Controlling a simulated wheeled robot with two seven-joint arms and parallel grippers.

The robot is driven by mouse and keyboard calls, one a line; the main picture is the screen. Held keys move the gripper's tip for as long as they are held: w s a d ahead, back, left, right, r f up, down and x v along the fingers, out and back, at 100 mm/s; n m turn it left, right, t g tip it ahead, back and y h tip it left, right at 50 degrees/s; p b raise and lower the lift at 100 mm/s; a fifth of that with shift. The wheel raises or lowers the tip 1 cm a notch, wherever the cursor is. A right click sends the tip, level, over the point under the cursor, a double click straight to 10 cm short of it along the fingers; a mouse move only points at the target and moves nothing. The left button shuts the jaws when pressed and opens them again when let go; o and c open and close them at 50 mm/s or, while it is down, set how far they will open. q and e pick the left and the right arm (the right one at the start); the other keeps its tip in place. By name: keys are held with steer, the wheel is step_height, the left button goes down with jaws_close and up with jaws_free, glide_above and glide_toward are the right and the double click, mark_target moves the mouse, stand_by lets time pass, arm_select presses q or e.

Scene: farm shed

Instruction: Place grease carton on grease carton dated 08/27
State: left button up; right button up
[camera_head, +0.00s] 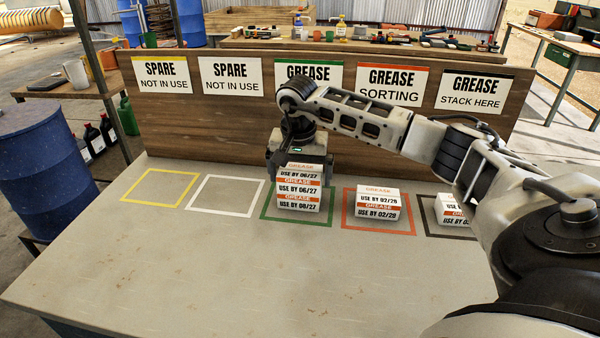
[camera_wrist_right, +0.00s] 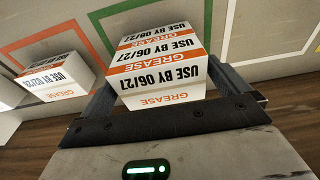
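A stack of two white grease cartons stands inside the green square (camera_head: 265,215). The lower grease carton, dated 08/27 (camera_head: 299,206), also shows in the right wrist view (camera_wrist_right: 150,36). The upper grease carton, dated 06/27 (camera_head: 299,189), lies squarely on it with no visible gap; the right wrist view shows its printed faces (camera_wrist_right: 165,72). My right gripper (camera_head: 300,163) comes from above, its fingers close against both sides of the upper carton, apparently shut on it. The contact itself is partly hidden. My left gripper is not in view.
A carton dated 02/29 (camera_head: 377,204) sits in the red square. Another carton (camera_head: 450,209) in the dark square is partly hidden by my right arm. The yellow square (camera_head: 148,201) and white square (camera_head: 208,210) are empty. A wooden sign board (camera_head: 235,130) stands behind; the table front is clear.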

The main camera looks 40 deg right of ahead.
mark_target(299, 176)
step_height(299, 176, up, 12)
steer(key=s+a, duration=0.1)
steer(key=shift+a+r, duration=0.15)
steer(key=shift+a, duration=0.05)
steer(key=shift+s, duration=0.1)
stand_by(0.7)
